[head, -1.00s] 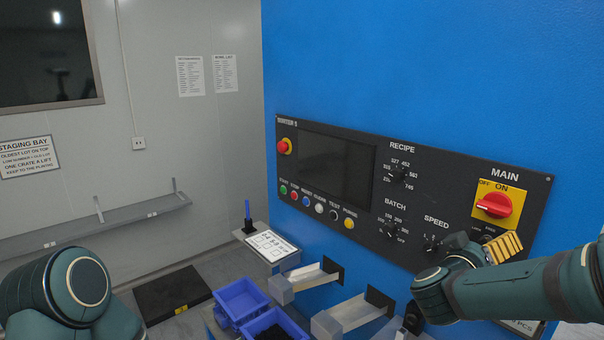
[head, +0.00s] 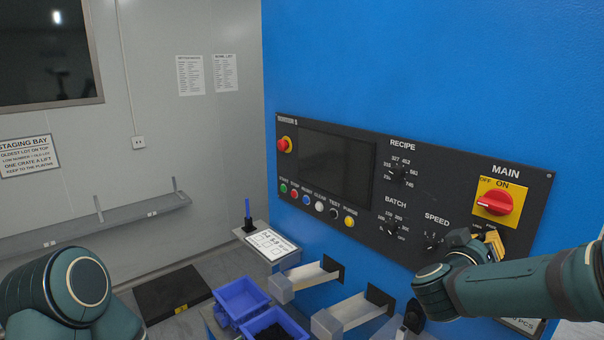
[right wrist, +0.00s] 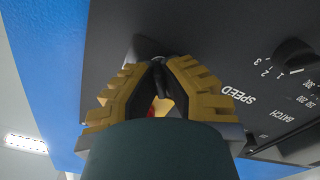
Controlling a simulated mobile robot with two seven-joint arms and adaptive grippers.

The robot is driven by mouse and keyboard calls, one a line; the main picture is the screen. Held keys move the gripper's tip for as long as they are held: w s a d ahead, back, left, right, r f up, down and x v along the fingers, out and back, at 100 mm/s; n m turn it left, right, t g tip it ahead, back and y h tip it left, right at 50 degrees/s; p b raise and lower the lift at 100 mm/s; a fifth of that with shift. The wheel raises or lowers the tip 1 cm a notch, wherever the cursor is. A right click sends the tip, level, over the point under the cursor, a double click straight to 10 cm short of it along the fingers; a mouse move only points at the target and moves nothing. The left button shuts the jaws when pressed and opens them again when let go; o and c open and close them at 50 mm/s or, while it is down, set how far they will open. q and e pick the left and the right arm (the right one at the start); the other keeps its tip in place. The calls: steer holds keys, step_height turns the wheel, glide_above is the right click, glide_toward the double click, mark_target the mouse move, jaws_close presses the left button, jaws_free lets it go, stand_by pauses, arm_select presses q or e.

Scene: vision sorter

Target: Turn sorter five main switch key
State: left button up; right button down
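The sorter's black control panel (head: 350,185) is on the blue machine face. The MAIN switch, a red handle on a yellow plate (head: 495,203), sits at its right end, with the handle roughly level. My right gripper (head: 492,241) is just below it, at the small labelled key switch, which its yellow fingers mostly hide. In the right wrist view, the yellow fingertips (right wrist: 156,66) come together on a small dark key piece (right wrist: 150,47) at the panel. Red and yellow show between the fingers. My left arm is at the lower left; its gripper is out of frame.
The SPEED knob (head: 432,240) is close left of my right gripper. The BATCH (head: 391,229) and RECIPE (head: 397,173) knobs are farther left. Chutes (head: 360,312) stick out below the panel. Blue bins (head: 240,298) and a small shelf with a card (head: 270,245) stand lower left.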

steer(key=shift+m+b, duration=2.2)
steer(key=shift+m, duration=0.2)
steer(key=shift+m+b, duration=1.1)
steer(key=shift+m, duration=0.2)
steer(key=shift+r, duration=0.1)
steer(key=shift+c, duration=0.7)
jaws_free()
steer(key=v, duration=0.8)
